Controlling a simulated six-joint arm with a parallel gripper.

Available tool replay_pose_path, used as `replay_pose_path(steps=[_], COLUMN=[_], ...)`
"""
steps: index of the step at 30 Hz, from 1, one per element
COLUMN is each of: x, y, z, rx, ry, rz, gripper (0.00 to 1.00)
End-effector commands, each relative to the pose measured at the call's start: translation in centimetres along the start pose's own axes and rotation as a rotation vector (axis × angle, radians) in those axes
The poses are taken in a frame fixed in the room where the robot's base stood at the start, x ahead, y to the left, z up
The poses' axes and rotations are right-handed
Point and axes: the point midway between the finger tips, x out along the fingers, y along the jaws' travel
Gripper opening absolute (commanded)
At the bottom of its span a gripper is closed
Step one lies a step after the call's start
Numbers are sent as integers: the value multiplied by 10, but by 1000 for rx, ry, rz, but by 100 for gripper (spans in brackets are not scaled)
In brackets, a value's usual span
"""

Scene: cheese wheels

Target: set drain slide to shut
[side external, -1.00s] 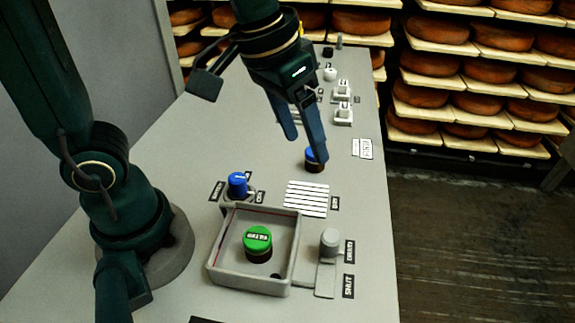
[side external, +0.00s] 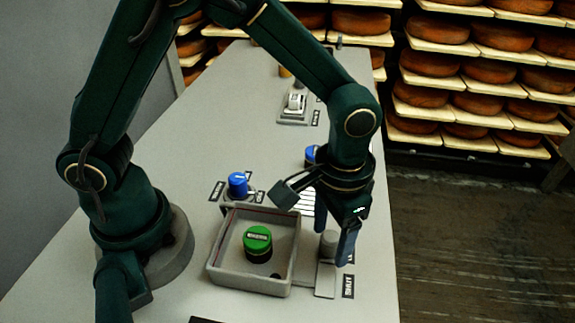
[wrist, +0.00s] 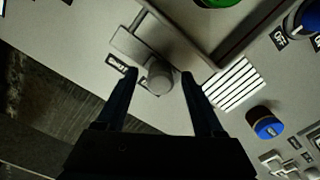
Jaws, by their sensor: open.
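The drain slide's grey knob (side external: 329,240) stands at the far end of its short track (side external: 325,280), beside the tray. A black SHUT label (side external: 348,286) lies by the near end of the track. The knob also shows in the wrist view (wrist: 160,78), with the bare track plate beyond it. My gripper (side external: 334,245) is open and low over the knob, partly hiding it in the side view. In the wrist view, my open fingers (wrist: 159,75) are on either side of the knob, with gaps visible. I cannot tell whether either finger touches it.
A grey walled tray (side external: 214,262) holding a green-topped cylinder (side external: 257,240) stands left of the slide. A blue knob (side external: 237,183) is behind the tray. Another blue-topped knob (wrist: 265,125) and a white slatted grille (wrist: 232,84) are nearby. Cheese shelves (side external: 470,70) stand beyond the bench.

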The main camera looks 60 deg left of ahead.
Motion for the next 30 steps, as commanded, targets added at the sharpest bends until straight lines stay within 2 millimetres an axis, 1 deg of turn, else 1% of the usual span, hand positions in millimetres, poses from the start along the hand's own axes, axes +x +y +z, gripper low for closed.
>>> replay_pose_path(steps=[3,10,11,12,14,15,16,30], x=[6,6,6,6,6,6,6,5], y=[0,0,0,0,0,0,0,0], z=[0,0,0,0,0,0,0,0], rx=[0,-1,-1,-1,-1,-1,-1,-1], ry=[-1,1,1,1,1,1,1,2], rz=[0,0,0,0,0,0,0,1], gripper=[69,69,58,42,20,4,0,0])
